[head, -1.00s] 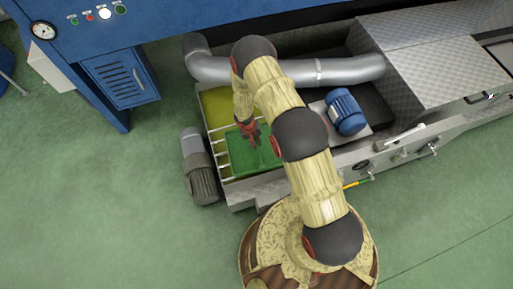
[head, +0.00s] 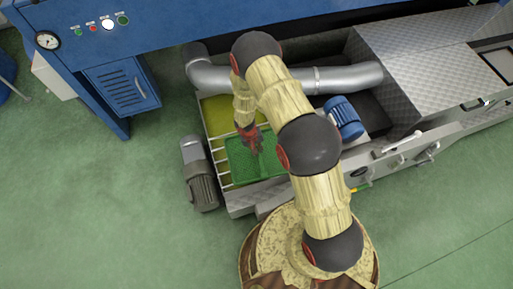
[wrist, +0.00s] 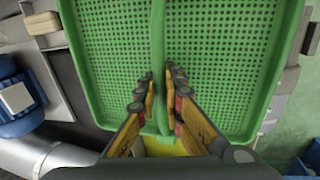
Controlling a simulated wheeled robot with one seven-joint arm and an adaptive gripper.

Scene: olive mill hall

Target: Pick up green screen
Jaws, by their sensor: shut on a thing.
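The green screen (head: 240,165) is a perforated tray-like panel with a raised rim and a central bar. It is at the open metal trough with yellow-green liquid (head: 217,112), beside the trough's white bars. In the wrist view the screen (wrist: 215,60) fills most of the picture. My gripper (head: 256,150) reaches down onto the screen from above. In the wrist view its two fingers (wrist: 160,85) are closed on either side of the screen's central bar. I cannot tell whether the screen is lifted clear of its supports.
A grey motor (head: 198,172) stands left of the trough and a blue motor (head: 345,118) right of it. A silver pipe (head: 300,80) runs behind. A blue machine (head: 170,40) spans the back. Green floor (head: 90,200) is free at left.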

